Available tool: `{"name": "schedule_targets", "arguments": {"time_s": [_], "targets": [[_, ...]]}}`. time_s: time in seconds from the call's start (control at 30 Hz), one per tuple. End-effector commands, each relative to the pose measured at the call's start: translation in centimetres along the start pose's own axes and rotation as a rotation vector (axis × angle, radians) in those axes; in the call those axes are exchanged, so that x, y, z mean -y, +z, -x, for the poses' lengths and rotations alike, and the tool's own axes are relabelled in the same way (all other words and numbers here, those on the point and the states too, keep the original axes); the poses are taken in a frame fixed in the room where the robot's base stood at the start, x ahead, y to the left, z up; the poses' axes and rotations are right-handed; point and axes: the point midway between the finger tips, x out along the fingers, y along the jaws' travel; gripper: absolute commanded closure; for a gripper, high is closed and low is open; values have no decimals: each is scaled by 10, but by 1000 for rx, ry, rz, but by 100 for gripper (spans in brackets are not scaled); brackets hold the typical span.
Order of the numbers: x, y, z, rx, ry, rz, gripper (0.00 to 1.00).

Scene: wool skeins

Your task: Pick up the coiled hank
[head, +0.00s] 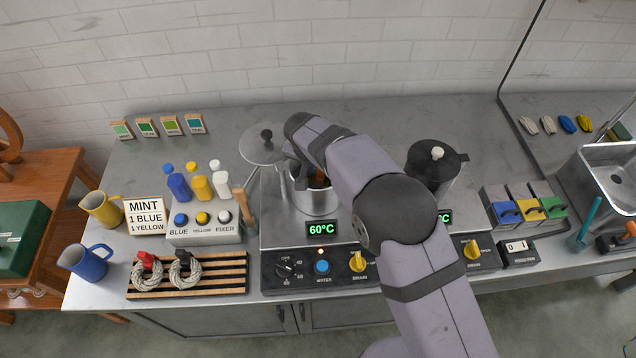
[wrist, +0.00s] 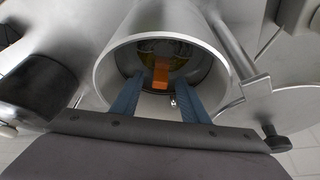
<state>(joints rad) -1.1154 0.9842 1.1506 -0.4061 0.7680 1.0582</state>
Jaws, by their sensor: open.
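My gripper (wrist: 158,98) reaches into the mouth of the steel pot (head: 314,203) on the left heating station, its two blue fingers apart. Between and beyond the fingers, inside the pot, is an orange tab (wrist: 160,73) with a dark, yellowish mass around it; I cannot tell whether that mass is a coiled hank. The fingers do not visibly hold the tab. Two pale coiled hanks lie on the wooden slatted rack (head: 232,262) at the front left: one with a red clip (head: 150,280), one with a black clip (head: 185,275).
The pot's lid (head: 262,143) stands raised at its left. A black lidded pot (head: 432,168) stands right of my arm. Bottles, a MINT sign (head: 146,216) and yellow and blue jugs (head: 88,262) are at left. Several twisted skeins (head: 567,124) lie at far right, behind the sink (head: 606,182).

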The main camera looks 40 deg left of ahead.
Motion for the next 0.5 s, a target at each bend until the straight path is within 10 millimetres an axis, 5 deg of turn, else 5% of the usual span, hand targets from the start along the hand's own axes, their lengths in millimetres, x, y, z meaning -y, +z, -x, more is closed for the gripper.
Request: {"name": "schedule_targets", "arguments": {"time_s": [0.43, 0.5], "targets": [[0, 0, -14, 0, -1, -1, 59], [0, 0, -14, 0, -1, -1, 71]]}}
